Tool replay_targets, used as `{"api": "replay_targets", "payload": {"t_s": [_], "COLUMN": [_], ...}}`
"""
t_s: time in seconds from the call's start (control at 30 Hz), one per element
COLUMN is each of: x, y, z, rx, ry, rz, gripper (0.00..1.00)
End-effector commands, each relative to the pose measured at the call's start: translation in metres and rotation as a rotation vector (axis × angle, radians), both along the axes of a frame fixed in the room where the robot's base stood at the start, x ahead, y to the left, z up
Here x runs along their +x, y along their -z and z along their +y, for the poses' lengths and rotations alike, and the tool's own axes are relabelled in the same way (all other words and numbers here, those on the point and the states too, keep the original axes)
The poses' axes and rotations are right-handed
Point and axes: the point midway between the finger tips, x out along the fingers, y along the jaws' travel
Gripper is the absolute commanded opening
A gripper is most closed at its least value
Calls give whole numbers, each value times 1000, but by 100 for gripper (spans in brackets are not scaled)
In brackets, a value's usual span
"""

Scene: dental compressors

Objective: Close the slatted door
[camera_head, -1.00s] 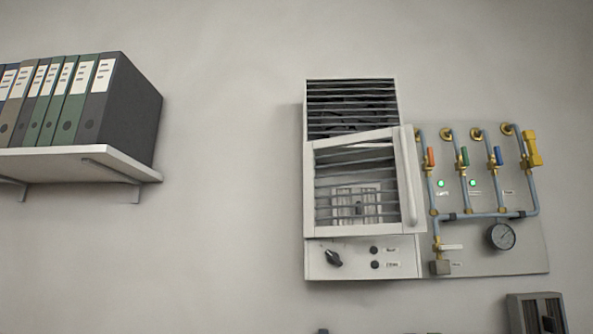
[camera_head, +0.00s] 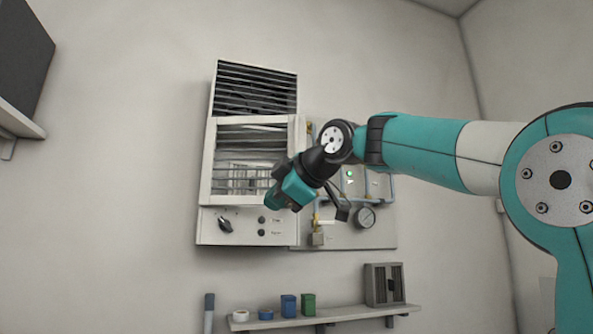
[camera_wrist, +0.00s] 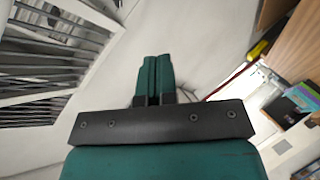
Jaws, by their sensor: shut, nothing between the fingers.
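The slatted door (camera_head: 207,165) is a white frame with grey slats on the front of a wall cabinet (camera_head: 208,222). In the head view it looks ajar, its handle side at the right standing out from the cabinet. My gripper (camera_head: 270,198) is in front of its lower right part and hides that corner and much of the handle. I cannot tell whether it touches the door. In the wrist view my gripper (camera_wrist: 153,62) has its teal fingers together and empty, with slats (camera_wrist: 50,60) to their left.
A pipe panel (camera_head: 375,235) with a gauge (camera_head: 365,217) is right of the cabinet, partly behind my arm. Below is a shelf (camera_head: 345,313) with small containers and a grey box (camera_head: 385,284). A shelf with a dark binder (camera_head: 25,55) is at left. The wall between is clear.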

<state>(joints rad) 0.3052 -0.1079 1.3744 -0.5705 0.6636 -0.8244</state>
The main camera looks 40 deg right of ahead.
Motion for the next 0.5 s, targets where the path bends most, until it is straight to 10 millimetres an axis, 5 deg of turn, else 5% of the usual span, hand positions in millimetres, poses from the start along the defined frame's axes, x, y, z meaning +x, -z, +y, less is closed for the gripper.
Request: {"api": "replay_targets", "payload": {"t_s": [0.1,0.2,0.33,0.5], "x": [-8,-22,-35,-30], "y": [-64,-102,-131,-142], "z": [-43,-63,-74,-77], "rx": [-221,-374,-497,-539], "ry": [48,80,107,114], "rz": [-209,-317,-392,-417], "gripper": [0,0,0,0]}}
